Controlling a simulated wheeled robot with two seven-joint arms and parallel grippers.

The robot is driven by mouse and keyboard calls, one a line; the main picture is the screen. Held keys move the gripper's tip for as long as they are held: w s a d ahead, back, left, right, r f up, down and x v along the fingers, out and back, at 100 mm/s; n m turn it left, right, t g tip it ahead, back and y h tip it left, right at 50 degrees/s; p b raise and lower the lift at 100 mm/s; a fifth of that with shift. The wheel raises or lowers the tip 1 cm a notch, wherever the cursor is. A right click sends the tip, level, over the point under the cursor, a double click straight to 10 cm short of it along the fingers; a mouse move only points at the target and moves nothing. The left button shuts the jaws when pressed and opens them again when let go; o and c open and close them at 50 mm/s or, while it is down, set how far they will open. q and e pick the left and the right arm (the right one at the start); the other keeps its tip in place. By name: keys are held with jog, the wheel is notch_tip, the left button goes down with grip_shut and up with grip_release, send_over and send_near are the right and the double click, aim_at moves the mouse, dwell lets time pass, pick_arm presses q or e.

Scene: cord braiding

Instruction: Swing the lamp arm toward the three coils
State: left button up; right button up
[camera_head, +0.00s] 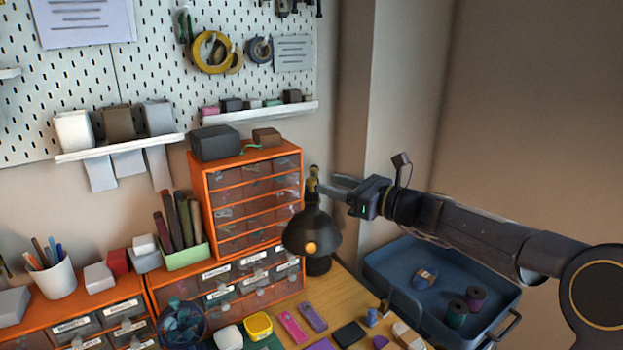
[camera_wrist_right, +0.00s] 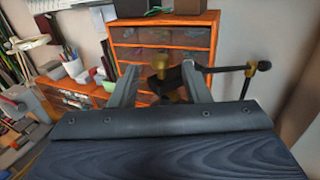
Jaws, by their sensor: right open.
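The black desk lamp (camera_head: 313,228) stands at the back of the wooden desk, its shade tilted down and its orange bulb showing. A brass joint (camera_head: 312,180) sits above the shade. My right gripper (camera_head: 328,182) reaches in from the right, open, with its fingers at this joint. In the right wrist view the brass part (camera_wrist_right: 160,66) shows between the open fingers (camera_wrist_right: 159,70), without clear contact. My left gripper is not in view.
An orange drawer cabinet (camera_head: 205,185) stands just left of the lamp. The blue tray (camera_head: 385,262) lies below my right arm. Small items, including a yellow box (camera_head: 258,325), cover the desk front. A pegboard (camera_head: 150,75) with shelves is behind.

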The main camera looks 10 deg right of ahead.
aim_at(316, 181)
jog(key=p+x, duration=0.1)
jog(key=x, duration=0.5)
jog(key=shift+w+a+f, duration=0.1)
jog(key=shift+w+a, duration=0.05)
jog(key=shift+w, duration=0.05)
grip_shut()
